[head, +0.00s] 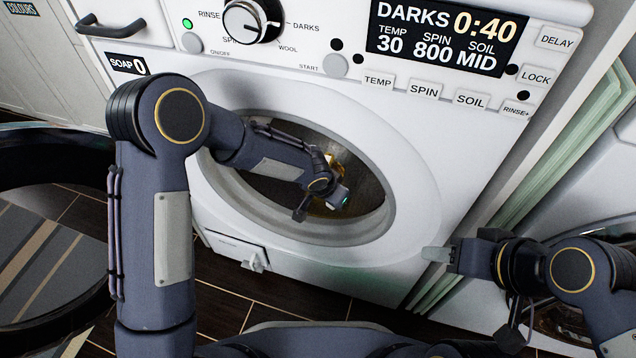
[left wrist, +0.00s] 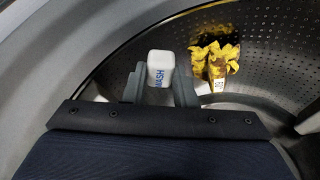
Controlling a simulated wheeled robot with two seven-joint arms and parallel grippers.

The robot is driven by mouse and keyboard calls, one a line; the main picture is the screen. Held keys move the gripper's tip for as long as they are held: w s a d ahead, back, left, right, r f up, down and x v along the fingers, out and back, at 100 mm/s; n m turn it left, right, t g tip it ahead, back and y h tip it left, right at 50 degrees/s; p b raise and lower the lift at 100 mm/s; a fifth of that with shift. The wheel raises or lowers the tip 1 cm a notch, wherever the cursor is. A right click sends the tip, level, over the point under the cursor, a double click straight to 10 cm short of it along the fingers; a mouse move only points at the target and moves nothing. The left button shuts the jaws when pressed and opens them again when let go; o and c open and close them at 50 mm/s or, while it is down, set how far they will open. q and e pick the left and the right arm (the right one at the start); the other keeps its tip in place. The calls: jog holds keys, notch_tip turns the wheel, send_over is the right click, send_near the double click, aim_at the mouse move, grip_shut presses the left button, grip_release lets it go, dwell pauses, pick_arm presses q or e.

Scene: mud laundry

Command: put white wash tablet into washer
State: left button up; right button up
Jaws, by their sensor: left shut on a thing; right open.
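The white wash tablet (left wrist: 161,66), marked "WASH", is between the fingers of my left gripper (left wrist: 160,88) in the left wrist view. That gripper is shut on it. In the head view my left gripper (head: 322,205) reaches into the round opening of the white washer (head: 415,240), and the tablet cannot be made out there. The washer's drum (left wrist: 120,70), with its holed metal wall, surrounds the gripper in the left wrist view. My right gripper (head: 437,254) is open and empty in front of the washer's lower right side.
A yellow crumpled cloth (left wrist: 212,55) with a white tag lies in the drum, right of the tablet. The washer's dark round door (head: 55,160) stands open at the left. Pale green panels (head: 570,150) and another machine (head: 600,215) stand at the right.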

pick_arm(q)
jog(key=shift+w+a+f+b, duration=0.8)
jog(key=shift+w+f, duration=1.05)
jog(key=shift+f, duration=0.2)
jog(key=shift+w+a+f+b, duration=0.7)
jog(key=shift+w+a+f, duration=0.1)
jog(key=shift+w+f, duration=1.15)
jog(key=shift+w+a+f+b, duration=0.8)
jog(key=shift+w+f, duration=0.95)
jog(key=shift+f, duration=0.35)
jog(key=shift+f, duration=0.1)
jog(key=shift+f+b, duration=0.5)
jog(key=shift+b, duration=0.1)
jog(key=o, duration=1)
jog(key=shift+c, duration=0.2)
